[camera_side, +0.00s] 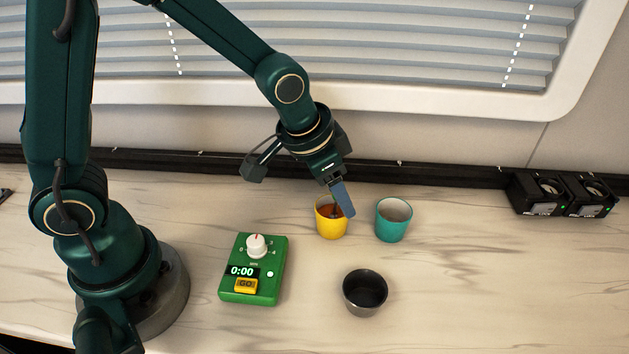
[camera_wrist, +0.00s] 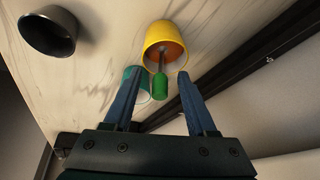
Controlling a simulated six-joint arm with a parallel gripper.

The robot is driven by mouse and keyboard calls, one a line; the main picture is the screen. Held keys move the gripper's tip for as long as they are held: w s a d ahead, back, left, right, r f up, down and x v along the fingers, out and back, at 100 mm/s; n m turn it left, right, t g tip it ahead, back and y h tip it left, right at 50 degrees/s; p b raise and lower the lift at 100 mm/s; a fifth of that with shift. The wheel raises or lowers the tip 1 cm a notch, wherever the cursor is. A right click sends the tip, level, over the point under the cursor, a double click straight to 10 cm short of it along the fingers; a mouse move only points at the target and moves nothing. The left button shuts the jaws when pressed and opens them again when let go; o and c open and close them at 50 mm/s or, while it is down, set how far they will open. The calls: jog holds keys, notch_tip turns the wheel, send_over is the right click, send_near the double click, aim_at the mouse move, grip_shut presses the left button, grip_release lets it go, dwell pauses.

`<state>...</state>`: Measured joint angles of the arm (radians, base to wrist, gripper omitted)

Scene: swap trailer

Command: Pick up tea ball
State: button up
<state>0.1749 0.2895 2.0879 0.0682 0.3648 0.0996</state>
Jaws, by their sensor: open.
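The tea ball shows as a green handle (camera_wrist: 160,93) on a thin dark stem that runs into the yellow cup (camera_wrist: 165,32). Its lower end is hidden in the cup's orange-brown inside. The yellow cup (camera_side: 331,222) stands on the counter, and my gripper (camera_side: 342,200) is at its rim in the side view. In the wrist view my gripper (camera_wrist: 159,76) is open, with the green handle appearing between its blue fingers and a gap on both sides. In the side view a finger covers the handle.
A teal cup (camera_side: 393,221) stands close to the right of the yellow cup. A dark bowl (camera_side: 365,292) is in front, and a green timer box (camera_side: 253,270) is to the left. Black devices (camera_side: 562,194) sit at the back right. The right counter is clear.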

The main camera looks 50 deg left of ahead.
grip_shut()
dwell(1.5)
